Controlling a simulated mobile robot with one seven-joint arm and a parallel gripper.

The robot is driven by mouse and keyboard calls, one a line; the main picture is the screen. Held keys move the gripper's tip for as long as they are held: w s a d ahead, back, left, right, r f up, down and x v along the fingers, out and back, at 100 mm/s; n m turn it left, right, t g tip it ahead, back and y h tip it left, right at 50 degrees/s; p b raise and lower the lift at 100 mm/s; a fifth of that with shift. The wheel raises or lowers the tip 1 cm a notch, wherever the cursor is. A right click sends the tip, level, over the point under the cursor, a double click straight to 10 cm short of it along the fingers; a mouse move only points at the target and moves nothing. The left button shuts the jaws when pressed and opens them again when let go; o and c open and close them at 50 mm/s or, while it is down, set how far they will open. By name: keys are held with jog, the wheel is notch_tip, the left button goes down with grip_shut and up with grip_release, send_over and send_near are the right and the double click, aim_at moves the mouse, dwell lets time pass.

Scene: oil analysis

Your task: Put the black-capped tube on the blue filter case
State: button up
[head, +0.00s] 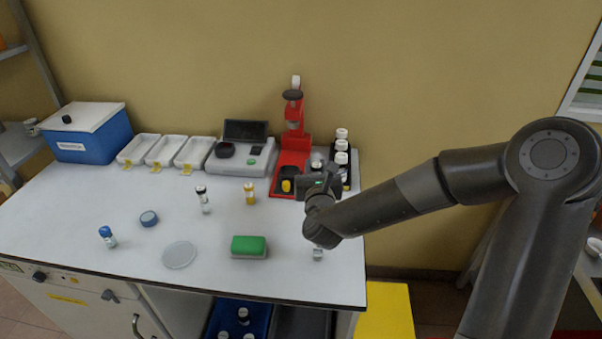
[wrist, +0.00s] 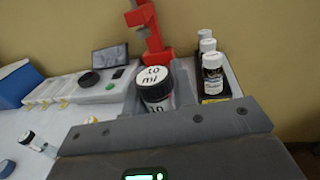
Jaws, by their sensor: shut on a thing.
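My gripper (head: 318,180) is at the right end of the bench, beside the red stand, its fingers mostly hidden behind its dark body. In the wrist view a black-capped tube (wrist: 155,86), with a white "10 ml" label on its cap, stands upright just beyond the gripper body; my gripper is shut on it. In the head view the gripper partly covers it. Another dark-capped tube (head: 203,198) stands upright mid-bench, well left of the gripper. The blue filter case (head: 148,218), a small round disc, lies flat at the left with nothing on it.
The red stand (head: 293,140) and white-capped bottles (head: 342,160) are close to my gripper. A yellow-capped tube (head: 250,194), green-topped block (head: 249,246), clear dish (head: 180,255) and blue-capped tube (head: 107,236) stand on the bench. White trays (head: 160,150) and a blue box (head: 90,145) line the back.

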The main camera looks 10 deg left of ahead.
jog(key=shift+d+r, duration=0.45)
jog(key=shift+d, duration=0.3)
